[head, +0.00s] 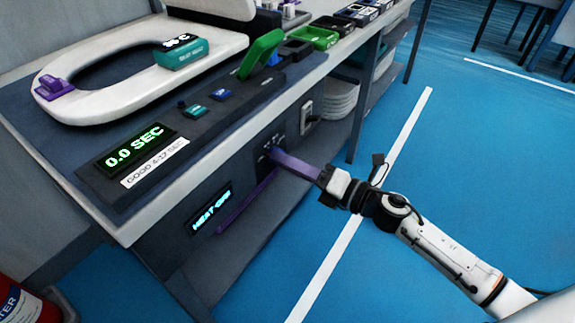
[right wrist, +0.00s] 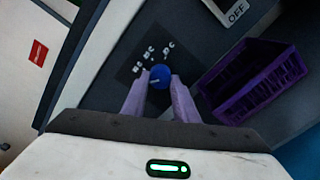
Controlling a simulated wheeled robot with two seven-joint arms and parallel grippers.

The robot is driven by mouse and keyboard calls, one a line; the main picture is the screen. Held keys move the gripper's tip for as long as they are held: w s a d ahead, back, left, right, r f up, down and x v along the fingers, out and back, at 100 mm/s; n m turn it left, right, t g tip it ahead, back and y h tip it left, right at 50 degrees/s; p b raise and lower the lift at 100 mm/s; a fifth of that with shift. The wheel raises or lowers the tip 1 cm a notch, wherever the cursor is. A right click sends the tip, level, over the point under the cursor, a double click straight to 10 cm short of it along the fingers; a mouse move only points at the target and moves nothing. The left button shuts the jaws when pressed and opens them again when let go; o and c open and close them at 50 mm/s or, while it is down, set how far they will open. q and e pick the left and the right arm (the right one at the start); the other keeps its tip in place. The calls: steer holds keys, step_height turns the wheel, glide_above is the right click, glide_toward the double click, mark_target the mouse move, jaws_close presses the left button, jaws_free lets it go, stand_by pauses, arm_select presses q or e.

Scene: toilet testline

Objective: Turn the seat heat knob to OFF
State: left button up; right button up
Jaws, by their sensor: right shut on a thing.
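The blue seat heat knob (right wrist: 160,72) sits on a dark panel with small white marks in the right wrist view. The two purple fingers of my right gripper (right wrist: 160,84) are on either side of it, closed on it. The marks are too small to read, so the knob's setting cannot be told. In the head view, my right gripper (head: 274,154) reaches the dark knob panel (head: 264,160) on the bench front, and its fingers hide the knob. A lit display (head: 210,208) beside it starts with "HEAT"; the rest is hard to read. My left gripper is not in view.
A white toilet seat (head: 125,88) lies on the bench top beside a console with a "0.0 SEC" display (head: 135,146). A switch plate (head: 306,117) marked OFF also shows in the wrist view (right wrist: 234,12). A purple crate (right wrist: 252,86) is close beside my fingers.

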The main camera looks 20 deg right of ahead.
steer(key=n+b, duration=0.1)
steer(key=n, duration=0.2)
stand_by(0.4)
steer(key=o, duration=1.1)
steer(key=shift+c, duration=0.2)
